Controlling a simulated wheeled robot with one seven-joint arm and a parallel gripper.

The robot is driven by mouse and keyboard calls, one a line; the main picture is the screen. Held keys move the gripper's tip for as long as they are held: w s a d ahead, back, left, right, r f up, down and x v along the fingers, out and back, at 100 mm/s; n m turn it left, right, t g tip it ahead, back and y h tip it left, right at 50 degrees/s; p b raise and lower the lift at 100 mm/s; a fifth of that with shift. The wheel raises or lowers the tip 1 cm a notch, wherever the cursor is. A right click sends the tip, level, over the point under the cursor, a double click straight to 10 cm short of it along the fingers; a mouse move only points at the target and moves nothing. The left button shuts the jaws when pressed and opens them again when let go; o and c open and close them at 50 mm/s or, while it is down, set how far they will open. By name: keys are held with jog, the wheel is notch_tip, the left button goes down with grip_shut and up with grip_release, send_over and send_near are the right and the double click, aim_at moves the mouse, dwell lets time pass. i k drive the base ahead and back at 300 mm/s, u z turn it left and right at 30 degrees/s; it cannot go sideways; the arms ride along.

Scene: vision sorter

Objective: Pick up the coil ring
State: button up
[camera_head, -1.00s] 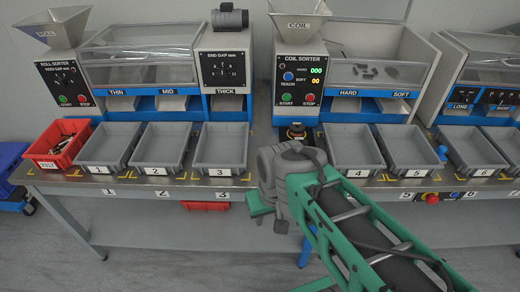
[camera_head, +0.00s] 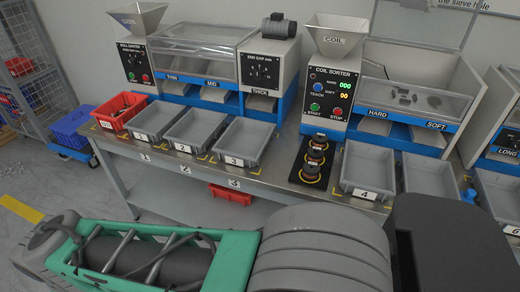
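A black plate (camera_head: 297,177) lies on the bench below the coil sorter (camera_head: 328,95). A row of dark, round, ring-like pieces (camera_head: 311,168) with brownish bands stands on it, close together. They may be coil rings, but they are too small to tell for sure. Small dark pieces (camera_head: 404,97) lie behind the clear cover of the coil sorter; their shape is unclear. My arm stretches across the bottom of the picture, well in front of the bench. I cannot make out my gripper or its fingers.
Grey bins 1, 2 and 3 (camera_head: 239,142) stand left of the plate, and bin 4 (camera_head: 367,170) stands right of it. A red bin (camera_head: 119,109) is at the bench's left end. Another red bin (camera_head: 230,194) is under the bench. A blue crate (camera_head: 72,128) is on the left.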

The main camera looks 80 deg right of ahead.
aim_at(315, 154)
jog(key=u, duration=0.3)
jog(key=k, duration=1)
jog(key=z, duration=0.9)
jog(key=i, duration=1)
